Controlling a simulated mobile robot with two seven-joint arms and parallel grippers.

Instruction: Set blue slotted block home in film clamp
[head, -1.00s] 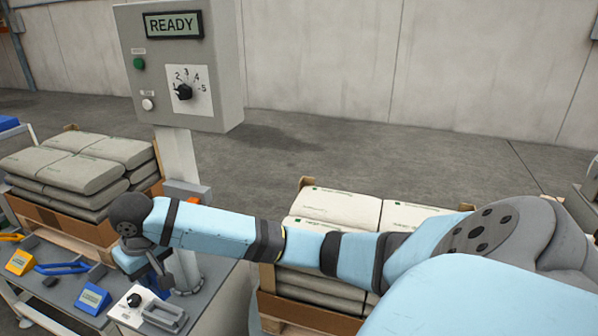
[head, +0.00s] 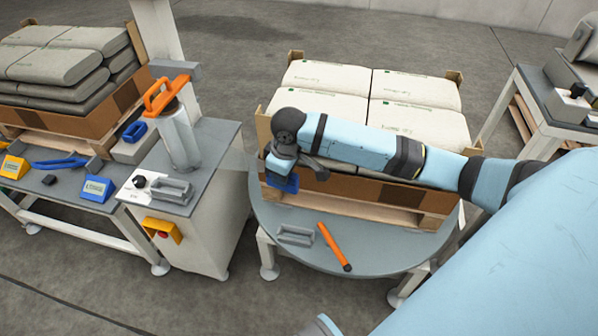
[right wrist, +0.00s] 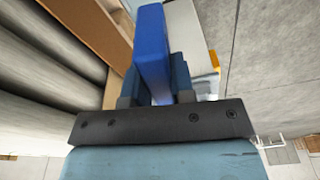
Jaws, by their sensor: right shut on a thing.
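My right gripper (head: 281,166) hangs over the rear left part of the round grey table, in front of the sack pallet. It is shut on the blue slotted block (head: 283,184), which sticks out below it. In the right wrist view the block (right wrist: 152,45) stands out between the two fingers (right wrist: 154,85); its slot does not show. I cannot tell for sure which part is the film clamp. A grey bracket-like piece (head: 295,236) lies on the round table, just below the block in the picture and apart from it. My left gripper is not in view.
An orange-handled tool (head: 333,247) lies on the round table (head: 385,262). Pale sacks (head: 415,93) on a pallet stand close behind my gripper. A grey cabinet (head: 200,232) with an orange-handled cylinder (head: 178,130) stands left. The table's front right is bare.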

